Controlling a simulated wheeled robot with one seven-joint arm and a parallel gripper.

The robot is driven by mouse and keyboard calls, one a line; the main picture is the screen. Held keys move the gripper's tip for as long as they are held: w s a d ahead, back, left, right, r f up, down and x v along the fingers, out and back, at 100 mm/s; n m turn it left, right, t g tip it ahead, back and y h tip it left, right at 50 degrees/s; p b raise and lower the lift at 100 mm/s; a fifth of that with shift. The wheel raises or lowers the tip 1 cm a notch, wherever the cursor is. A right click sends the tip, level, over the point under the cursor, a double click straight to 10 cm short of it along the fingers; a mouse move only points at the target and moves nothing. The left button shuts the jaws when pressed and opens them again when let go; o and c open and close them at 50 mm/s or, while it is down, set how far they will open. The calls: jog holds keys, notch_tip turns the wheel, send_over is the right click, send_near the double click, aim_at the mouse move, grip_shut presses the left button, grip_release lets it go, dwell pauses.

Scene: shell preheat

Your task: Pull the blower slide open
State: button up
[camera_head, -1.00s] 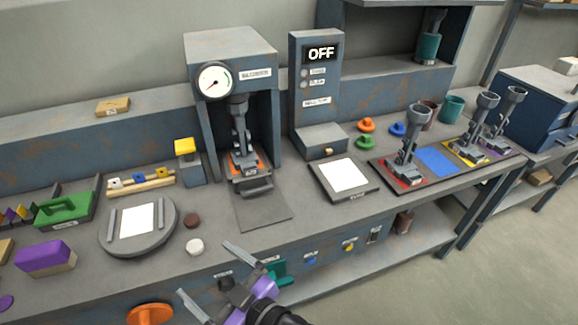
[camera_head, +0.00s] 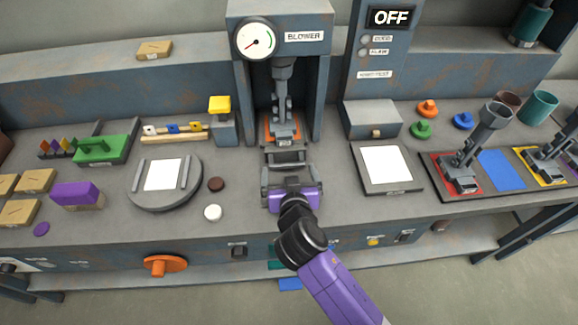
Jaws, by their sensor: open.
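The blower (camera_head: 285,18) is a grey cabinet with a round gauge, a "BLOWER" label and an open bay. Its slide is inside the bay, with a grey tool standing on an orange pad (camera_head: 269,131). The slide's grey handle (camera_head: 286,157) shows at the front of the bay. My gripper (camera_head: 290,168) is open just in front of the handle, fingers spread to left and right and pointing toward the bay. I cannot tell whether the fingers touch the handle. My purple wrist hides the counter just in front.
A control post with an "OFF" display (camera_head: 391,17) stands right of the blower. A white-topped plate (camera_head: 386,168) lies to the right. A round turntable (camera_head: 163,181), a dark puck (camera_head: 216,184) and a white puck (camera_head: 212,213) lie to the left. A yellow-topped block (camera_head: 220,107) stands beside the bay.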

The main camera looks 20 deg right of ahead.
jog(key=shift+x, duration=1.15)
jog(key=shift+a, duration=0.1)
jog(key=c, duration=1.8)
jog(key=shift+s+a+f, duration=0.1)
jog(key=shift+s, duration=0.35)
jog(key=s+a+b, duration=0.1)
jog(key=s+a, duration=0.1)
jog(key=s, duration=0.5)
jog(key=s+a+b, duration=0.2)
jog(key=s, duration=0.5)
jog(key=shift+a, duration=0.35)
